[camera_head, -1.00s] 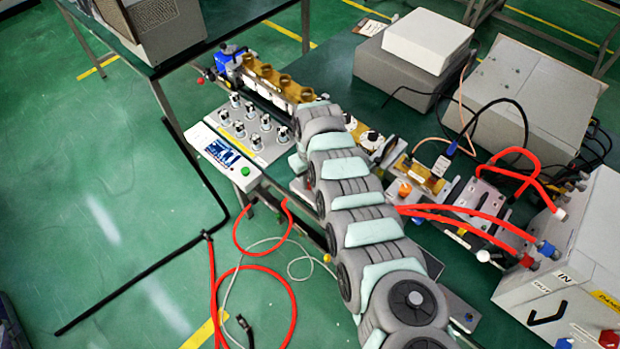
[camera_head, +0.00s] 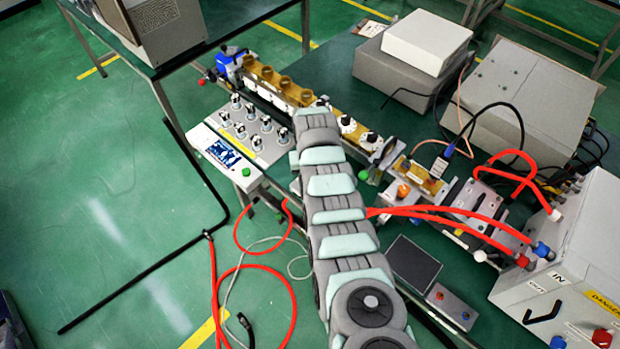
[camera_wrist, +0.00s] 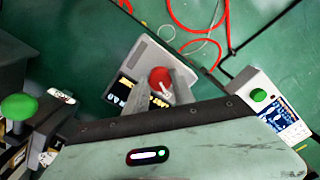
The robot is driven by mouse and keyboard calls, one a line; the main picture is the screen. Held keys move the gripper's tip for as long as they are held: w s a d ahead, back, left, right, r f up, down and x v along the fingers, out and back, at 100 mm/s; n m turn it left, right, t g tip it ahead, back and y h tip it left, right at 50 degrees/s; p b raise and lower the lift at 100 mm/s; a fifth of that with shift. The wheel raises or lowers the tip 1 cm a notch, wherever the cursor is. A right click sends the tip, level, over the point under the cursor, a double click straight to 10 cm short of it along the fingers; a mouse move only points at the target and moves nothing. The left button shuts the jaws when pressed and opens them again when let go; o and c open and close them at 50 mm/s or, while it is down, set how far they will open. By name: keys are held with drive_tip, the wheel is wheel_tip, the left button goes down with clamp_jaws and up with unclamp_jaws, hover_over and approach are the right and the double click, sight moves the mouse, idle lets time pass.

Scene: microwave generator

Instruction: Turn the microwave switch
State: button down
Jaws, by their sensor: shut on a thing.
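In the wrist view a red knob (camera_wrist: 160,77) with a white pointer mark sits on a light grey panel (camera_wrist: 148,50), beside a black display with yellow characters (camera_wrist: 130,92). I take this knob for the microwave switch. My gripper (camera_wrist: 161,84) is shut on the red knob, with one grey finger on each side of it. The finger bases are hidden by my wrist housing. In the head view my arm covers the gripper and the knob.
A control panel (camera_head: 222,152) with a screen and green button stands left of my arm, near several valves (camera_head: 240,118). Red hoses (camera_head: 440,212) run right to a white box (camera_head: 560,275). A green knob (camera_wrist: 18,106) is close by at wrist-view left.

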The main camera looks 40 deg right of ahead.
drive_tip(key=m, duration=0.7)
idle(0.6)
drive_tip(key=c, duration=1.1)
unclamp_jaws()
drive_tip(key=shift+o, duration=0.2)
drive_tip(key=shift+r, duration=0.1)
wheel_tip(320, 180, up, 11)
drive_tip(key=shift+f, duration=0.2)
